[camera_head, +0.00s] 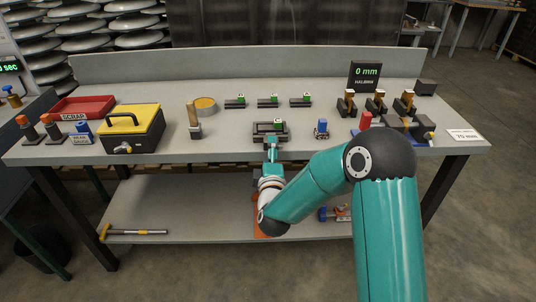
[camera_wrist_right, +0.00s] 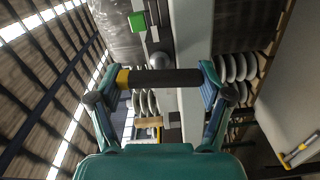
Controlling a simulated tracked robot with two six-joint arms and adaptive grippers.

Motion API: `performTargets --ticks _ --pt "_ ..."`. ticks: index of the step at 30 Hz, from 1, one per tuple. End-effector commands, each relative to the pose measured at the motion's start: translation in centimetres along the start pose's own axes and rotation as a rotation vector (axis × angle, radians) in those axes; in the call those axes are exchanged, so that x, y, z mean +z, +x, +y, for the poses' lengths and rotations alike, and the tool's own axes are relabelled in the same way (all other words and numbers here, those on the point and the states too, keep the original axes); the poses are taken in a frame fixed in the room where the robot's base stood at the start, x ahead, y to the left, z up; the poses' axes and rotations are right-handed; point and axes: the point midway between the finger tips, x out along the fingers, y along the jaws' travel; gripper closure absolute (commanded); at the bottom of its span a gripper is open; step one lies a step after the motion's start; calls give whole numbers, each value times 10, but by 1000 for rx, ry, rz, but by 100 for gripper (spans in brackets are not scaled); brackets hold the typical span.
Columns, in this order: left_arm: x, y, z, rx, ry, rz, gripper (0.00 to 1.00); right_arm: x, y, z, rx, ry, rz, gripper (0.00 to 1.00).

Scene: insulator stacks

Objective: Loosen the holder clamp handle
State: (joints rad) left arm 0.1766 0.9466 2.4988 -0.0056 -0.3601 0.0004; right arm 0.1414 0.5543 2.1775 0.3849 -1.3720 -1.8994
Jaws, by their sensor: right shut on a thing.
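The dark holder (camera_head: 258,129) sits near the front edge of the bench, with a small green-marked block on it. My right gripper (camera_head: 271,143) reaches up to its front side from below. In the right wrist view, my right gripper (camera_wrist_right: 165,82) is shut on a black cylindrical handle (camera_wrist_right: 165,77) with a yellow band at its left end. The handle lies crosswise between the two blue-grey fingers. A grey ball-shaped knob (camera_wrist_right: 160,60) and a green block (camera_wrist_right: 138,22) show beyond it. How the handle joins the holder is hidden. My left gripper is out of view.
Three small green-marked fixtures (camera_head: 268,101) stand in a row behind the holder. A blue item (camera_head: 321,129) is close on its right. A yellow-lidded toolbox (camera_head: 132,127) and red scrap tray (camera_head: 83,107) are at left. A lower shelf (camera_head: 190,210) lies beneath.

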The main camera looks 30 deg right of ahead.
Motion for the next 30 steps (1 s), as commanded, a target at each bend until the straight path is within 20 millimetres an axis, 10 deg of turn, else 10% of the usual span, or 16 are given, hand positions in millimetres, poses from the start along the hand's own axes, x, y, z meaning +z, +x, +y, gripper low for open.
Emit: performTargets --ticks 27,28,30 --pt "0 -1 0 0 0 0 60 -5 -1 -4 -4 -215 16 56" --pt "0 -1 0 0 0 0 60 -5 -1 -4 -5 -215 16 18" --pt "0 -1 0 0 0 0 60 -5 -1 -4 -5 -215 14 7"
